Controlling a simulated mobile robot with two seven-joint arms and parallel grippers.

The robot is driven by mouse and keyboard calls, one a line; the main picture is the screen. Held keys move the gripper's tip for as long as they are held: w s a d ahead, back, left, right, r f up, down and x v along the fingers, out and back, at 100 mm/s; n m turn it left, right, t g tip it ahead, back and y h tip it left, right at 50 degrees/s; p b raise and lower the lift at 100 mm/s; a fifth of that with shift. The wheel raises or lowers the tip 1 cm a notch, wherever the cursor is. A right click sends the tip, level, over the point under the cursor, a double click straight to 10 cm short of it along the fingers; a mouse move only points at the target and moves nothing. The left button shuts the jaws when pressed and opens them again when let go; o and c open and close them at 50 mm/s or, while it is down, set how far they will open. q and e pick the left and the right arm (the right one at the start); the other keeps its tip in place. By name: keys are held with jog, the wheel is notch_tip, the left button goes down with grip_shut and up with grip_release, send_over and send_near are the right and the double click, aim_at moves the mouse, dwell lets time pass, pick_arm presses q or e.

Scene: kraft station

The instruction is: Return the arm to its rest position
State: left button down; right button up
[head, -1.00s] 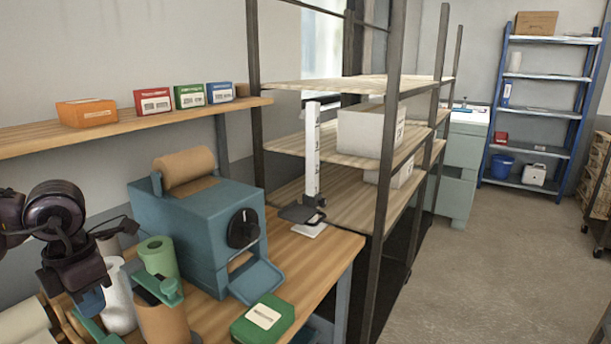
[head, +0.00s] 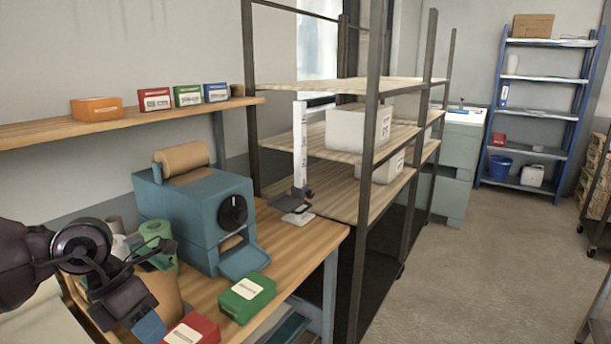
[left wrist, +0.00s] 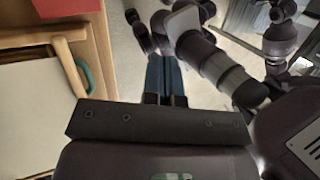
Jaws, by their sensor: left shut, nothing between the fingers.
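My left arm comes in from the left in the head view. Its gripper (head: 147,326) is low at the left, over the near part of the wooden workbench (head: 325,243), its blue fingers beside a red box (head: 192,330). In the left wrist view the blue fingers (left wrist: 165,75) lie together with nothing between them. They point past the bench edge toward the floor and other dark arm links of mine. My right gripper cannot be made out.
A blue paper dispenser (head: 198,215) with a kraft roll stands on the bench. A black-framed shelf rack (head: 372,190) stands behind. Open floor (head: 480,270) lies to the right.

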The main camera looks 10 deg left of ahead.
pick_arm(q)
jog(key=d+r+n+t+h, duration=0.5)
jog(key=d+n+t+h, duration=0.35)
jog(key=d+h, duration=0.5)
jog(key=w+a+f+n+t+y, duration=0.25)
jog(key=a+n+t+y, duration=0.45)
jog(key=n+t+y, duration=0.85)
jog(key=s+a+f+n+g+y, duration=0.4)
jog(key=a+f+n+g, duration=0.2)
jog(key=f+n+g, duration=0.45)
jog(key=s+f+n+g, duration=0.4)
jog(key=s+f+g, duration=0.15)
jog(key=s, duration=0.35)
jog(key=s+f+n+g, duration=0.35)
jog(key=s+f, duration=0.25)
jog(key=s, duration=0.2)
jog(key=w+f+m+t, duration=0.1)
jog(key=w+f+t, duration=0.6)
jog(key=f, duration=0.3)
jog(key=shift+f+h, duration=0.3)
jog(key=shift+h, duration=0.1)
